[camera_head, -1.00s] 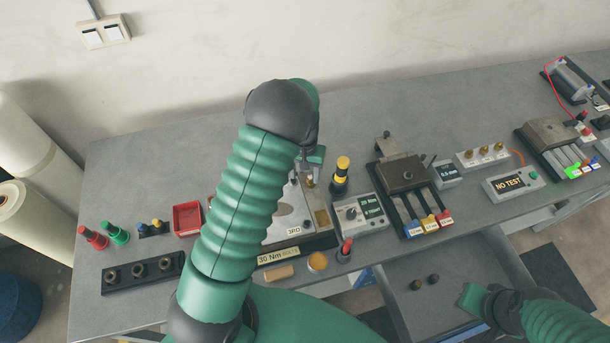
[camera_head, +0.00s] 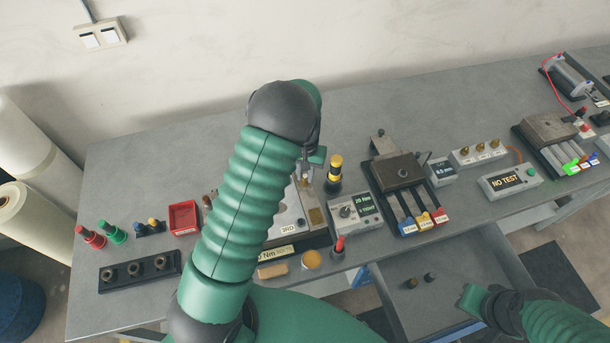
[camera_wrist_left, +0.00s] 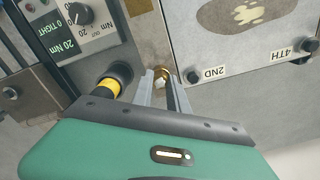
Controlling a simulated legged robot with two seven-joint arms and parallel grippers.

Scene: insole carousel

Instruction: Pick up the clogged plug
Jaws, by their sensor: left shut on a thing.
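My left gripper (camera_wrist_left: 163,88) is shut on a small plug (camera_wrist_left: 162,78) with a brass body and a pale tip, seen between the fingertips in the left wrist view. It sits at a brass-coloured plate beside the grey panel (camera_wrist_left: 225,60) labelled 2ND and 4TH. Whether the plug is still seated cannot be told. In the head view my left arm covers much of that fixture, and the left gripper (camera_head: 308,165) shows only in part. My right gripper (camera_head: 475,300) is at the lower right over the open drawer; its jaws cannot be made out.
A black and yellow tool (camera_head: 334,172) stands close beside the left gripper. A torque box (camera_head: 352,212) lies to its right. A red tray (camera_head: 184,218) is left of my arm. The open drawer (camera_head: 400,310) holds two small dark pieces.

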